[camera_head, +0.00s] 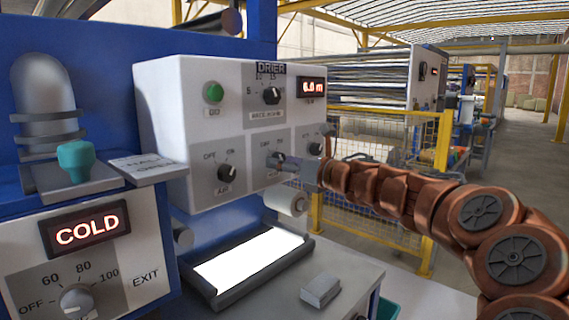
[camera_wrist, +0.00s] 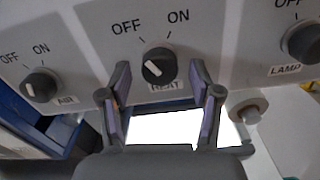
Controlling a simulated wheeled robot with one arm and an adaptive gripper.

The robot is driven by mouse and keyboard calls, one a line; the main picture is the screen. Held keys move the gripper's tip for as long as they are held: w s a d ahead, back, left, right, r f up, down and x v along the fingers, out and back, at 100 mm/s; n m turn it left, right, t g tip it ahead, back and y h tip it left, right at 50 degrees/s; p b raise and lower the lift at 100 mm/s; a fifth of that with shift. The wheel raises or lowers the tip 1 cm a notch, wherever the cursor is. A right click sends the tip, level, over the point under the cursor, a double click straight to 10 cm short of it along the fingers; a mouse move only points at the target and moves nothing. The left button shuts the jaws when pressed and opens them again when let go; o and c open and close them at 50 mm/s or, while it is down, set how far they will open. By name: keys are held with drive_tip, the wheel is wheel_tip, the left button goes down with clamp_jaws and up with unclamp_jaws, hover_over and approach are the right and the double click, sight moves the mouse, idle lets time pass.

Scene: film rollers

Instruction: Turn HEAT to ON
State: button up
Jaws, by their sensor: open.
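The HEAT knob (camera_wrist: 160,64) is a round black dial on the grey drier panel, with OFF printed at its upper left and ON at its upper right. Its white mark appears to lean up and left, toward OFF. My gripper (camera_wrist: 160,70) is open, with one finger on each side of the knob and the tips close to the panel. I cannot tell whether the fingers touch the knob. In the head view my gripper (camera_head: 290,165) is at the lower middle of the panel and partly covers the HEAT knob (camera_head: 274,161).
The AIR knob (camera_wrist: 40,86) is to the left and the LAMP knob (camera_wrist: 303,40) to the right. Above are a green button (camera_head: 213,92) and a speed dial (camera_head: 271,95). A white roller (camera_head: 287,201) and bright lit plate (camera_head: 250,255) lie below the panel.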

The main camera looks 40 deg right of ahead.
drive_tip(key=c, duration=1.1)
drive_tip(key=shift+c, duration=0.2)
